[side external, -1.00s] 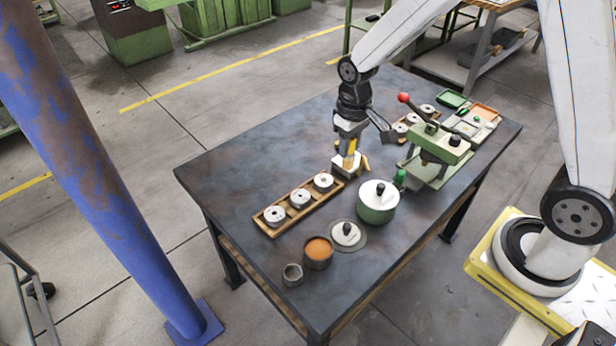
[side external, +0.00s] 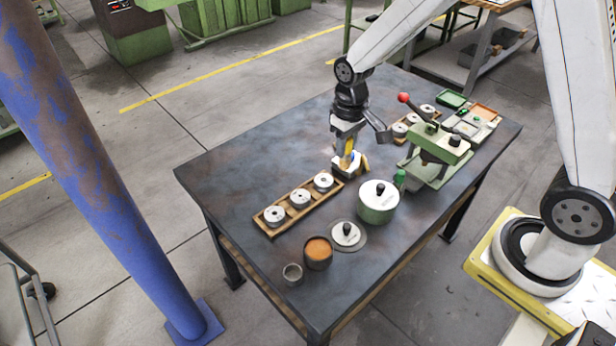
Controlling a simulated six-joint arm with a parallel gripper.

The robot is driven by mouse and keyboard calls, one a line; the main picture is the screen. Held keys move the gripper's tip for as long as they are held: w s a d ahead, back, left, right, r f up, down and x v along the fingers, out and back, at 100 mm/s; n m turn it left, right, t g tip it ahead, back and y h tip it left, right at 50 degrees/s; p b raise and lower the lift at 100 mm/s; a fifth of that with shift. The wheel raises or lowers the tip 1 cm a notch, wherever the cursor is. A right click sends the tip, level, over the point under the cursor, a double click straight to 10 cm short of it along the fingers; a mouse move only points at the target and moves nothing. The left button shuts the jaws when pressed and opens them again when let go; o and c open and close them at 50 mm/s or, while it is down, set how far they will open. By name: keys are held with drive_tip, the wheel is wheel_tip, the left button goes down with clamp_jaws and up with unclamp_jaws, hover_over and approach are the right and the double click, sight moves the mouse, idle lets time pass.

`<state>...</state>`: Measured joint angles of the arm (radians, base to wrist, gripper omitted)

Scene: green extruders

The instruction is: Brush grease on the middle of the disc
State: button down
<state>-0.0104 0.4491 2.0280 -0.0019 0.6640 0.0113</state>
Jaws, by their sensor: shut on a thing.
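My gripper (side external: 348,162) is over the middle of the table, just right of the front wooden tray's far end. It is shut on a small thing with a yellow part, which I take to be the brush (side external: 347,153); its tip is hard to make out. Three white discs with dark centre holes sit in the wooden tray (side external: 284,223); the middle disc (side external: 299,198) lies left of and below my gripper. I cannot tell which disc is meant. An open can (side external: 318,262) holds an orange mass, perhaps the grease (side external: 318,248).
A green pot with a white lid (side external: 378,207) stands close to the right of my gripper. A green press with a red-knobbed lever (side external: 436,160) stands at right. The table's left part is clear.

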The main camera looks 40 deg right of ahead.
drive_tip(key=w+a+f, duration=0.4)
drive_tip(key=w+a, duration=0.1)
drive_tip(key=a, duration=0.2)
drive_tip(key=w+a+f, duration=0.4)
drive_tip(key=w+a, duration=0.2)
drive_tip(key=a, duration=0.1)
drive_tip(key=shift+w+a+f, duration=0.15)
drive_tip(key=shift+a+f, duration=0.05)
drive_tip(key=shift+a, duration=0.15)
drive_tip(key=shift+f, duration=0.2)
